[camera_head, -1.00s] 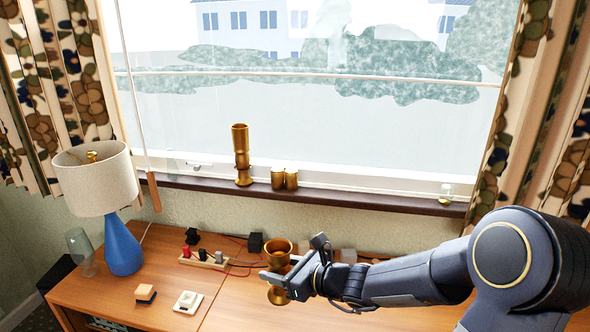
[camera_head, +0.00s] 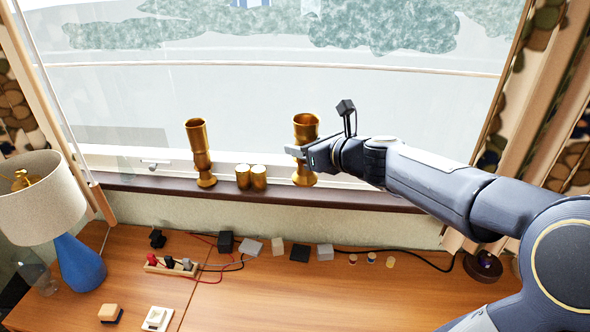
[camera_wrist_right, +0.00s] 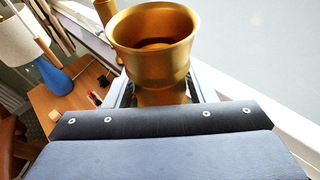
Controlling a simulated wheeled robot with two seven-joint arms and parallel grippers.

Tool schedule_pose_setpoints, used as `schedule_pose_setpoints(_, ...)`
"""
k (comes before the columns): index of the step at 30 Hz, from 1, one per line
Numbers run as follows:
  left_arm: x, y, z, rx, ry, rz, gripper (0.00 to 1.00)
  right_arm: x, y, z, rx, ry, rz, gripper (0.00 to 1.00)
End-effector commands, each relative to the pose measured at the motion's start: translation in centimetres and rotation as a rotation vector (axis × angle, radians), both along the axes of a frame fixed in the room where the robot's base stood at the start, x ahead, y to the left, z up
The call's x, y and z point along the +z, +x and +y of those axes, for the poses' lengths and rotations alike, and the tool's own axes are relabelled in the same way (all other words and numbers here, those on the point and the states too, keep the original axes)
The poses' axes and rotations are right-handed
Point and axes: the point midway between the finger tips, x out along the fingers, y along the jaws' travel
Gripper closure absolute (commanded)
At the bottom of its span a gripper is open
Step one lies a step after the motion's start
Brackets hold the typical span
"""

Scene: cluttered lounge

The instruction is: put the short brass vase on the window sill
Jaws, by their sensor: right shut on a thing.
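My right gripper (camera_head: 300,152) is shut on a brass vase with a flared cup and a round foot, which I take as the short brass vase (camera_head: 306,128). It is upright, its foot at the window sill (camera_head: 350,197); I cannot tell whether the foot touches the sill. In the right wrist view the vase's wide open mouth (camera_wrist_right: 152,38) shows, with its stem between the fingers. A slimmer, taller-looking brass vase (camera_head: 199,145) stands on the sill to the left. My left gripper is not in view.
Two small brass cylinders (camera_head: 251,178) stand on the sill between the vases. Below is a wooden cabinet top (camera_head: 290,290) with several small blocks, a power strip (camera_head: 171,265) and cables. A blue lamp (camera_head: 78,262) stands at left. The sill right of the held vase looks clear.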

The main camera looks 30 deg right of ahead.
Motion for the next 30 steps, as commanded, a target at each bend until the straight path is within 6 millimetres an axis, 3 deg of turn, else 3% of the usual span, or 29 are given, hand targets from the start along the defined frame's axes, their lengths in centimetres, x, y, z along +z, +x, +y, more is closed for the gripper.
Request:
schedule_pose_setpoints(8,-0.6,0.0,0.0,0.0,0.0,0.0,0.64,-2.8,3.8,-5.1,-0.003,0.001,0.0,1.0)
schedule_pose_setpoints(12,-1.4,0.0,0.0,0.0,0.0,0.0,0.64,-5.3,5.1,-6.8,-0.002,0.003,0.0,1.0)
schedule_pose_setpoints(23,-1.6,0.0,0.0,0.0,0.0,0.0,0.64,-7.9,6.6,-8.7,0.001,0.0,-0.005,1.0)
schedule_pose_setpoints(30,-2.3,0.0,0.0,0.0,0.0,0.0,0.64,-11.1,7.0,-9.2,0.002,0.002,-0.003,1.0)
